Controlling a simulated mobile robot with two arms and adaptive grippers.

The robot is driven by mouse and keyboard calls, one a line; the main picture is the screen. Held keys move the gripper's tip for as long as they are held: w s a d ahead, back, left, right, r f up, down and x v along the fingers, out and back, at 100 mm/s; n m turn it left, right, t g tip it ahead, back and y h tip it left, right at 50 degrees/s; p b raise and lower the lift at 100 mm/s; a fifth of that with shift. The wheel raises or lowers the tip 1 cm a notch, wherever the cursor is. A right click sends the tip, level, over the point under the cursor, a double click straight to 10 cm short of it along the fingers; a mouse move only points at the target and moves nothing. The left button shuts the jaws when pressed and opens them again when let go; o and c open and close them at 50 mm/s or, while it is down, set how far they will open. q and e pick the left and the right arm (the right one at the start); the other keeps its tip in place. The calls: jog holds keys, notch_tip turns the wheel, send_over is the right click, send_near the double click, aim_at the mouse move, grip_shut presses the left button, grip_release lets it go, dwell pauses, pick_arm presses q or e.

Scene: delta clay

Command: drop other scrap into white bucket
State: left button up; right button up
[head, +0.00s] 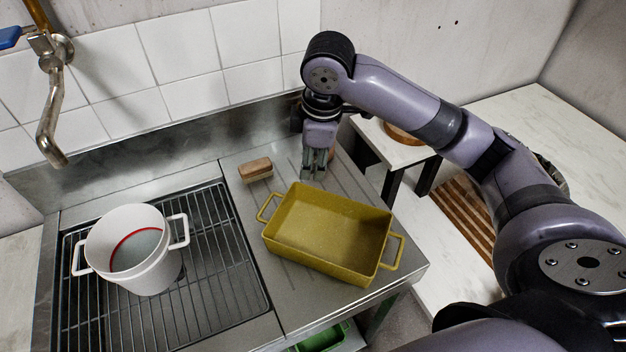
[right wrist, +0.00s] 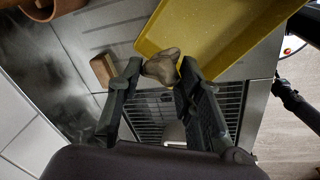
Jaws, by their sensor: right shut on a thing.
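The white bucket (head: 152,270) stands upright on the wire rack at the left of the head view. It has two side handles, and a red ring shows inside. My right gripper (head: 314,174) points down behind the yellow tray, well to the right of the bucket. In the right wrist view, my right gripper (right wrist: 160,72) is shut on a brownish, lumpy piece of scrap (right wrist: 163,62), held between its fingertips. I cannot make out the scrap in the head view. My left gripper is not in view.
A yellow two-handled tray (head: 330,232) sits on the steel drainboard, looking empty. A wood-backed block or brush (head: 256,169) lies left of my right gripper. A tap (head: 52,110) juts out above the back left. A terracotta pot (right wrist: 62,8) shows in the right wrist view.

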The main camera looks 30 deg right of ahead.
jog(key=shift+r, duration=1.3)
jog(key=shift+s+a+f+m, duration=0.15)
jog(key=shift+s+a+m, duration=0.1)
jog(key=shift+a+m, duration=0.2)
jog(key=s+a+f+m+h, duration=0.1)
jog(key=s+f+m, duration=0.1)
jog(key=s+m, duration=0.3)
jog(key=s+a+f+m, duration=0.2)
jog(key=s+f+m, duration=0.1)
jog(key=s+m, duration=0.2)
jog(key=shift+a+f+m+g+h, duration=0.3)
jog(key=shift+f+m+g+h, duration=0.1)
jog(key=shift+m, duration=0.35)
